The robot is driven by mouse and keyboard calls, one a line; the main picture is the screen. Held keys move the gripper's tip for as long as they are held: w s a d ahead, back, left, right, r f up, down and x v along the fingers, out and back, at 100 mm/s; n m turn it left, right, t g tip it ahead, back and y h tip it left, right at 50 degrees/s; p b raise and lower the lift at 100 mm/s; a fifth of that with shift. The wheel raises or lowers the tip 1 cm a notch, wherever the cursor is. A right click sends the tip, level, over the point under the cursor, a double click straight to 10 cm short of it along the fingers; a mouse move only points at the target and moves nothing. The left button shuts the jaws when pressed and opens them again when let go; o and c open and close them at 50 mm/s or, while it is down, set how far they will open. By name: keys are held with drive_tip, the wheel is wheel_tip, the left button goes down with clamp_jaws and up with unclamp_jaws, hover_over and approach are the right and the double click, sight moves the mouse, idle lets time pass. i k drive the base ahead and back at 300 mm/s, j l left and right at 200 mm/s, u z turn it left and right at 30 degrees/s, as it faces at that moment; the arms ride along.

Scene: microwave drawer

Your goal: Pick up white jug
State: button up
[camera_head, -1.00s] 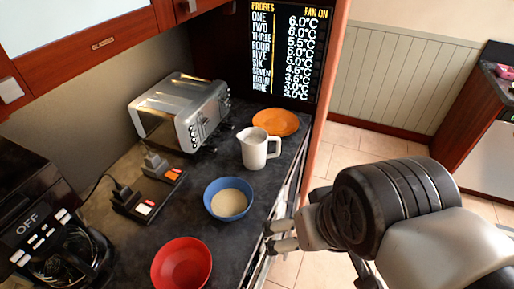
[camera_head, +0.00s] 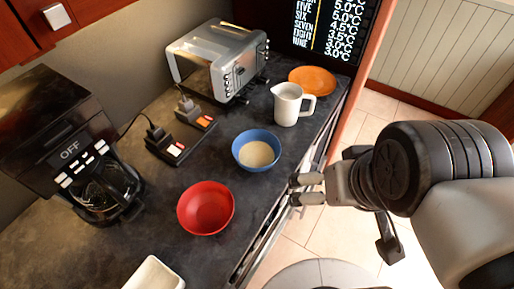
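The white jug (camera_head: 287,105) stands upright on the dark countertop, with its handle to the right. It is between the orange plate and the blue bowl, in front of the toaster. My gripper (camera_head: 296,190) is at the counter's right edge, lower in the picture than the jug and apart from it. Its two fingers point left with a gap between them, and nothing is held.
A blue bowl (camera_head: 257,152) with pale contents and a red bowl (camera_head: 206,208) stand left of my gripper. An orange plate (camera_head: 312,80), toaster (camera_head: 222,62), sockets (camera_head: 194,117), coffee maker (camera_head: 75,150) and white dish (camera_head: 153,274) are also on the counter. Tiled floor lies right.

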sight(288, 96)
drive_tip(key=l+u, duration=0.1)
drive_tip(key=l, duration=0.85)
drive_tip(key=i+l, duration=0.35)
drive_tip(key=i, duration=0.15)
